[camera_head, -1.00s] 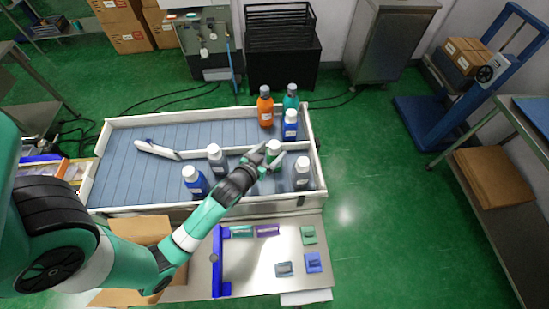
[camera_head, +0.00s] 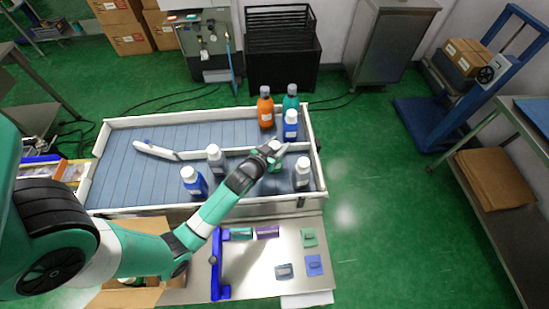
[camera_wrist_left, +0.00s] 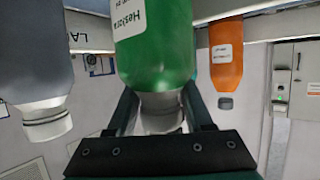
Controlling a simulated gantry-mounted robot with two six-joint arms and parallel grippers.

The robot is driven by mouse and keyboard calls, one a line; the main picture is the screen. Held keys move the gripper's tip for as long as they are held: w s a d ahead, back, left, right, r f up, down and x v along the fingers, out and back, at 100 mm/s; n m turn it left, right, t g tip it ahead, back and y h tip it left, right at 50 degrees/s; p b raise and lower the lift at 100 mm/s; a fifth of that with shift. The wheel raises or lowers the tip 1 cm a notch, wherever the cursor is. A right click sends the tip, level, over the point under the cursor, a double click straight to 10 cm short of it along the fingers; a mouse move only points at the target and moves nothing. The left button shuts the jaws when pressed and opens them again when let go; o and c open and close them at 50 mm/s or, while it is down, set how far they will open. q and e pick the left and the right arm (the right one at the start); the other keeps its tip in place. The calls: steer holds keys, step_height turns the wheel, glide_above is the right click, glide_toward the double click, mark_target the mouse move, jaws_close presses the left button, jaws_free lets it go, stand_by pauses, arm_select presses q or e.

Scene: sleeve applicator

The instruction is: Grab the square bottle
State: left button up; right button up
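The task's square bottle cannot be told for certain by shape. A green bottle (camera_head: 276,165) with a white cap stands in the front lane of the conveyor (camera_head: 117,178), partly covered by my left gripper (camera_head: 277,147). In the left wrist view the green bottle (camera_wrist_left: 156,45) appears upside down, with its grey-white cap between the two dark fingers of my left gripper (camera_wrist_left: 160,108). The fingers lie close on both sides of the cap; whether they press on it is not clear. My right gripper is not in view.
A grey bottle (camera_head: 215,160) and a blue bottle (camera_head: 194,182) stand left, another grey bottle (camera_head: 301,175) right. Orange (camera_head: 265,110), teal (camera_head: 291,99) and blue (camera_head: 290,127) bottles stand behind a divider. A metal table (camera_head: 262,270) with small parts is in front.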

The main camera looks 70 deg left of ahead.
arm_select(q)
steer(key=shift+f, duration=0.15)
jaws_close()
